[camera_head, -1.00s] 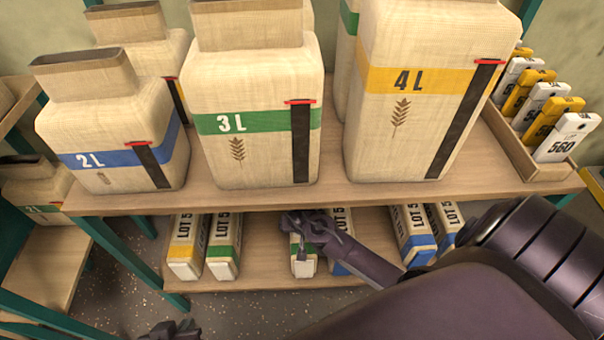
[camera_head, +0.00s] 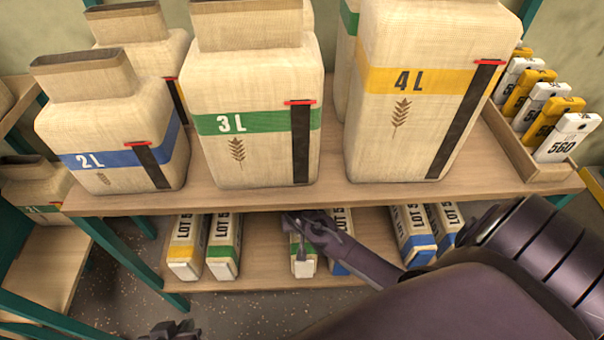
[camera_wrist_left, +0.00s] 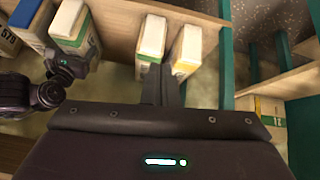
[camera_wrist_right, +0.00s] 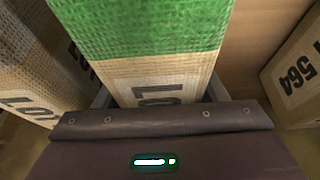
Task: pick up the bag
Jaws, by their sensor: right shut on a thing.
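A small woven bag with a green band (camera_head: 302,266) stands on the lower shelf, and its upper part is hidden by my right gripper (camera_head: 303,226). In the right wrist view the bag (camera_wrist_right: 145,30) fills the space between the two fingers, with its green band and part of its lettering showing. My right gripper is shut on it. My left gripper (camera_head: 172,330) is at the bottom edge of the head view, apart from the bags. In the left wrist view its fingers (camera_wrist_left: 165,84) are close together with nothing seen between them.
The lower shelf (camera_head: 270,278) holds more small bags, including a yellow-banded (camera_head: 186,245) and a green-banded one (camera_head: 223,245) at left. Blue-banded bags (camera_head: 413,235) stand at right. The upper shelf (camera_head: 330,190) above holds large 2 L, 3 L and 4 L sacks.

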